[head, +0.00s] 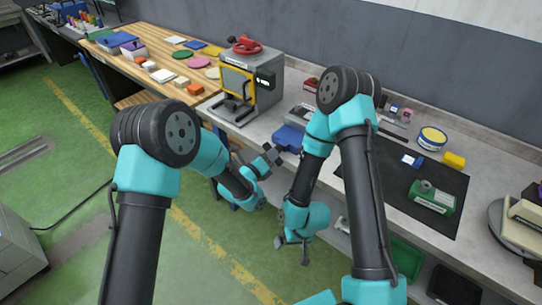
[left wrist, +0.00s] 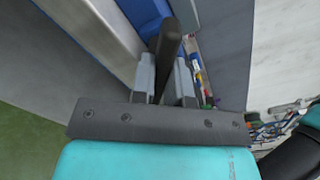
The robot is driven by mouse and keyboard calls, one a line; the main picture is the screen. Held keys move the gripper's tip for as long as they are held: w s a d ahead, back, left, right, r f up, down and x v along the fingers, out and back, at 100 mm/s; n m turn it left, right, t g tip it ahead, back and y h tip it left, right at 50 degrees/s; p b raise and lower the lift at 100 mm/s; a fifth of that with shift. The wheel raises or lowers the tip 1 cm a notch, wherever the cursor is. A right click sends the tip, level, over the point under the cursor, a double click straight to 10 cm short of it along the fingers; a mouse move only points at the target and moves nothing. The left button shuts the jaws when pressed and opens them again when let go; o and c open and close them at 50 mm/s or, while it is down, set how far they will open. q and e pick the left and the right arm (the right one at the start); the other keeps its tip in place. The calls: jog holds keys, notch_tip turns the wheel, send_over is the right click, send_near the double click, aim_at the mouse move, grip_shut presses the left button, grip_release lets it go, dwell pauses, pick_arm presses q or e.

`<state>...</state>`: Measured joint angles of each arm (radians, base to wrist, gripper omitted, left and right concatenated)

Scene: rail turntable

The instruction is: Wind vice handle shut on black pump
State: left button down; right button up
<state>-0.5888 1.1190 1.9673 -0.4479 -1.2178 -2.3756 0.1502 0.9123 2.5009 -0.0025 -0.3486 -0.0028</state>
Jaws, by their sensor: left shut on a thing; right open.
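The blue vice (head: 288,138) sits at the front edge of the grey bench, partly behind my arms. Its dark handle (left wrist: 168,48) stands between the fingers of my left gripper (left wrist: 165,82) in the left wrist view, with blue vice body (left wrist: 146,14) beyond it. In the head view my left gripper (head: 271,157) is at the front of the vice, shut on the handle. My right gripper (head: 293,250) is open and empty, hanging low in front of the bench, apart from the vice. I cannot make out a black pump; the vice jaws are largely hidden.
A grey press-like machine (head: 262,90) with a red knob stands left of the vice. Right of my arms, a black mat (head: 395,190) holds a green box-like object (head: 432,197). A yellow-and-blue tin (head: 432,138) stands behind. Green floor in front is open.

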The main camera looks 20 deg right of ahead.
pick_arm(q)
jog(key=shift+m, duration=0.5)
jog(key=c, duration=1.1)
grip_release()
jog(key=shift+a, duration=0.1)
jog(key=v, duration=1.7)
jog(key=shift+s, duration=0.15)
